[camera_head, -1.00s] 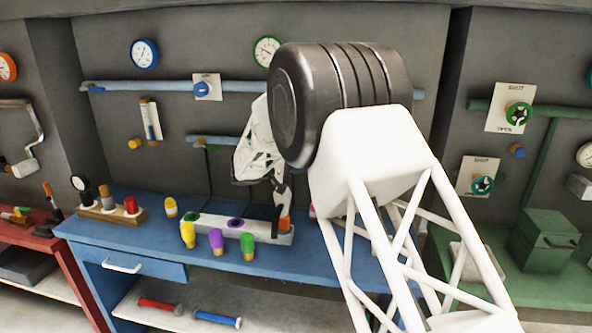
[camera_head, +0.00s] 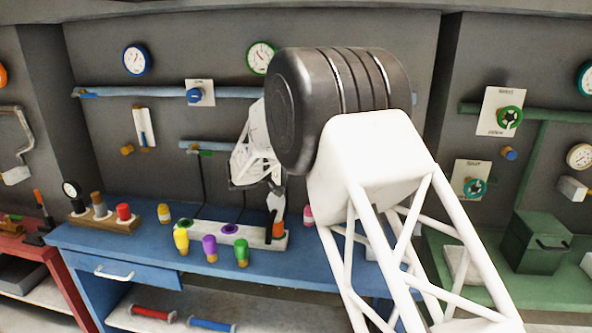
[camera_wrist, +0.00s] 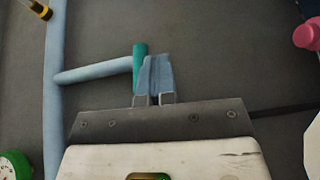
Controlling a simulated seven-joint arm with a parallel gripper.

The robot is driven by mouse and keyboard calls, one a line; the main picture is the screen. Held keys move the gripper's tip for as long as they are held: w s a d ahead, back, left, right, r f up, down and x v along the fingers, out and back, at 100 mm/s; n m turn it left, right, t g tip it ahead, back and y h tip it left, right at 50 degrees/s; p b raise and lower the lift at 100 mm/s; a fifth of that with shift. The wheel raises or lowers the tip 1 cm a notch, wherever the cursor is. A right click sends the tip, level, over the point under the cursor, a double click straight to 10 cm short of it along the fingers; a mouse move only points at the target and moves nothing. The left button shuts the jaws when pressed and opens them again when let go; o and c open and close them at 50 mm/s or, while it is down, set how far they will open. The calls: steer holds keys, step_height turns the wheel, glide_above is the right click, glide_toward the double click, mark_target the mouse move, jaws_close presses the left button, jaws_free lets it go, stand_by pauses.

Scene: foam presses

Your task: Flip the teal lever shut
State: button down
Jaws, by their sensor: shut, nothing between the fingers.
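A short teal bar (camera_wrist: 139,62), which looks like the lever, stands across the end of a light blue branch pipe (camera_wrist: 95,72) in the wrist view. My gripper's closed fingers (camera_wrist: 154,92) are right beside it, to its lower right; whether they touch it I cannot tell. Nothing shows held between them. In the head view my gripper (camera_head: 274,203) points down above the blue bench (camera_head: 105,237), and my arm covers the wall behind it. I cannot make out the teal bar in the head view.
An orange peg (camera_head: 279,230) is close below my gripper. A teal wheel (camera_head: 475,188) is on the right wall panel.

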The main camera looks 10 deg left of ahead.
steer(key=s+a+f, duration=0.3)
steer(key=s+a, duration=0.1)
steer(key=a, duration=0.4)
steer(key=shift+s+a, duration=0.15)
steer(key=shift+s, duration=0.15)
stand_by(0.3)
steer(key=shift+f, duration=0.1)
steer(key=s+d+r+m+g+y, duration=0.1)
steer(key=s+d+r+g+y, duration=0.15)
steer(key=s+d, duration=0.55)
steer(key=s+d+r+g+y, duration=0.2)
steer(key=s+d+r, duration=0.2)
steer(key=d, duration=0.8)
steer(key=s+d+r+m+g+y, duration=0.1)
steer(key=s+d+r+g+y, duration=0.15)
steer(key=s+d, duration=0.6)
steer(key=s+d+r+m+y, duration=0.1)
steer(key=s+d+y, duration=0.3)
steer(key=s+d, duration=0.85)
steer(key=s+d+f+m+y, duration=0.1)
steer(key=s+f+y, duration=0.1)
steer(key=s, duration=0.7)
steer(key=s+f+m+t+y, duration=0.1)
steer(key=s+f+y, duration=0.1)
steer(key=s, duration=0.8)
steer(key=shift+s+d+f+t+y, duration=0.15)
steer(key=shift+d+f+t+y, duration=0.05)
steer(key=shift+d+t+y, duration=0.15)
